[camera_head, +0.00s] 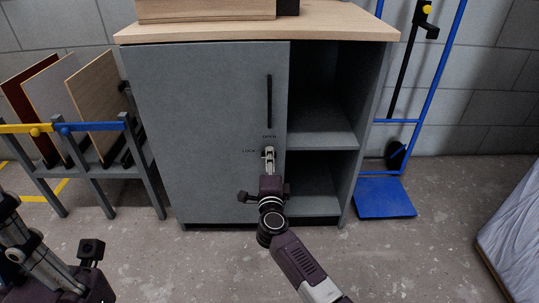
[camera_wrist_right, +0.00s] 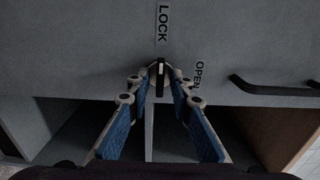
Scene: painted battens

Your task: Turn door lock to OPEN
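The grey cabinet door (camera_head: 205,110) is shut, with a black bar handle (camera_head: 269,102). Below the handle are the word OPEN (camera_head: 269,136) and, to its left, the word LOCK (camera_head: 249,151). My right gripper (camera_head: 269,152) is at the lock and hides it in the head view. In the right wrist view the lock knob (camera_wrist_right: 160,68) stands between the tips of my open right gripper (camera_wrist_right: 161,84). Its pale mark points toward the LOCK label (camera_wrist_right: 163,23); the OPEN label (camera_wrist_right: 198,75) is to its right. My left gripper (camera_head: 22,240) is at the lower left, away from the cabinet; its opening is unclear.
Open shelves (camera_head: 315,135) are right of the door. A blue hand truck (camera_head: 385,198) stands right of the cabinet. A rack (camera_head: 92,127) with leaning boards stands on the left. A wrapped pale block (camera_head: 515,240) is at the right edge. Concrete floor in front is mostly clear.

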